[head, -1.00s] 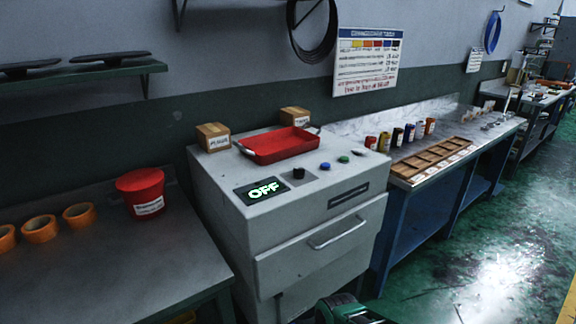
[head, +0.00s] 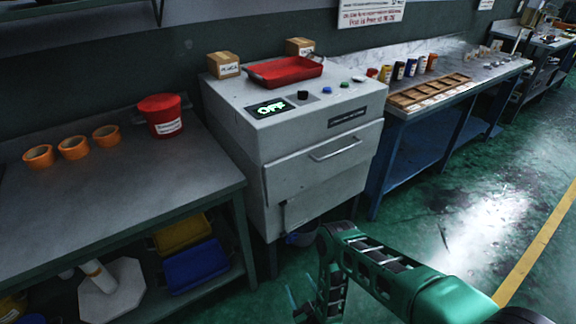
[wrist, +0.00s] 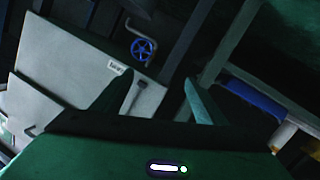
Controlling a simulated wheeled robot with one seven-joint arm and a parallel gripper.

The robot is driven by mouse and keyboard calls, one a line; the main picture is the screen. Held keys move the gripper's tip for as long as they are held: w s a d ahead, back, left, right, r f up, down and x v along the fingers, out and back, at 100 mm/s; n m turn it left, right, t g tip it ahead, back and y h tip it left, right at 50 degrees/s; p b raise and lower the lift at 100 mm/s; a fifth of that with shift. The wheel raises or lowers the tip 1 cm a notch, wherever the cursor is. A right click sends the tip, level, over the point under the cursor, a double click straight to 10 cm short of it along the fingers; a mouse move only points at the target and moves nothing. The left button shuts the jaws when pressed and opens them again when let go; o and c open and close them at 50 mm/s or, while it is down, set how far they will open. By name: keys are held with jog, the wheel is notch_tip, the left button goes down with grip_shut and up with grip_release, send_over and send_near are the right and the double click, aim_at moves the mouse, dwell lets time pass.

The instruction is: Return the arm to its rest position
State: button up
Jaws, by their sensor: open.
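My green arm shows at the bottom right of the head view, bent, with its forearm hanging down in front of the grey machine (head: 325,150). My gripper is at the lower end of that arm, mostly hidden by the arm link in the head view. In the wrist view my gripper (wrist: 158,95) shows its two fingers spread apart with nothing between them. Beyond the fingers are the machine's pale panel and a blue valve wheel (wrist: 144,48).
A grey bench (head: 60,200) at left holds orange tape rolls (head: 74,147) and a red bucket (head: 161,116). Yellow and blue bins (head: 196,266) sit beneath it. A red tray (head: 284,71) and boxes top the machine, whose display reads OFF. Green floor at right is clear.

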jog(key=w+d+r+m+g+h, duration=0.1)
jog(key=w+d+r+g, duration=0.15)
jog(key=w+r, duration=0.75)
jog(key=w+d+r+g+h, duration=0.1)
jog(key=w+d+r, duration=0.3)
jog(key=w+r, duration=0.6)
jog(key=w+d+r+m+g+h, duration=0.2)
jog(key=d+r+m+g+h, duration=0.15)
jog(key=d+r, duration=1.45)
jog(key=s+d+r+m+g+h, duration=0.1)
jog(key=s+d+r+m+g, duration=0.1)
jog(key=s+d+r, duration=0.65)
jog(key=s+d+r+m+g+h, duration=0.1)
jog(key=s+d+r+m+g, duration=0.3)
jog(key=s+r, duration=0.7)
jog(key=s+r+m+g+y, duration=0.1)
jog(key=s+r, duration=0.3)
jog(key=s, duration=1.1)
jog(key=s+r+m+g+y, duration=0.1)
jog(key=s+r+m, duration=0.2)
jog(key=s, duration=1.2)
jog(key=shift+s+a+r, duration=0.15)
jog(key=shift+a+r, duration=0.2)
jog(key=shift+r, duration=0.1)
